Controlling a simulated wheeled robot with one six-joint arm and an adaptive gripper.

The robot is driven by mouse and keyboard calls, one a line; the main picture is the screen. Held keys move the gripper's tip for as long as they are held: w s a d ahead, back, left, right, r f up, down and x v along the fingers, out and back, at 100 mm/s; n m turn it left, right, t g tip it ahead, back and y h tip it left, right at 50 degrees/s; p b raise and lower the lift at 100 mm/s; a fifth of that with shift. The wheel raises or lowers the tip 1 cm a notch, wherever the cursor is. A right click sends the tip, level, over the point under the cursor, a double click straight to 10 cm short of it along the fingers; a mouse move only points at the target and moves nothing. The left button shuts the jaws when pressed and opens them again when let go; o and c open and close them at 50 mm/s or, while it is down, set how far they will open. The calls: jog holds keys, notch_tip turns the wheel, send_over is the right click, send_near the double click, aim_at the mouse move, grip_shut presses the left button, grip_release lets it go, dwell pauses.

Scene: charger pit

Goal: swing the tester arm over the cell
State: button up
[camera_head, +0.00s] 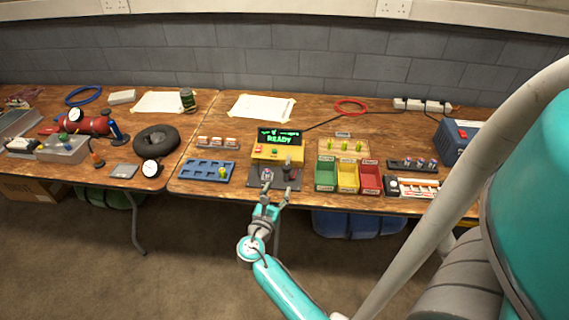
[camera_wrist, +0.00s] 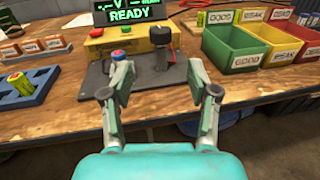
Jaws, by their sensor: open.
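The yellow tester (camera_head: 278,153) stands at the table's front, its green display reading READY; it also shows in the wrist view (camera_wrist: 97,47). On its dark base plate (camera_wrist: 95,85) a small cell (camera_wrist: 118,55) with a red and blue top stands at the left, partly hidden by my left finger. The tester arm (camera_wrist: 169,50), with a dark knob-like end, is at the right of the plate, beside the cell and not over it; it shows in the head view (camera_head: 288,167). My gripper (camera_head: 273,197) is open and empty in front of the plate, its fingers (camera_wrist: 157,75) pointing toward the tester.
A blue tray (camera_head: 205,170) with one green cell lies left of the tester. Green (camera_head: 326,174), yellow (camera_head: 347,176) and red (camera_head: 370,178) bins stand close on the right. A wooden rack (camera_head: 343,147) with several cells is behind them. Bare table lies in front of the plate.

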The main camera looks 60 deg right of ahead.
aim_at(285, 171)
jog(key=shift+w+d+r, duration=0.15)
jog(key=shift+d+r, duration=0.05)
jog(key=shift+d, duration=0.45)
jog(key=x, duration=1)
jog(key=shift+r, duration=0.1)
grip_shut()
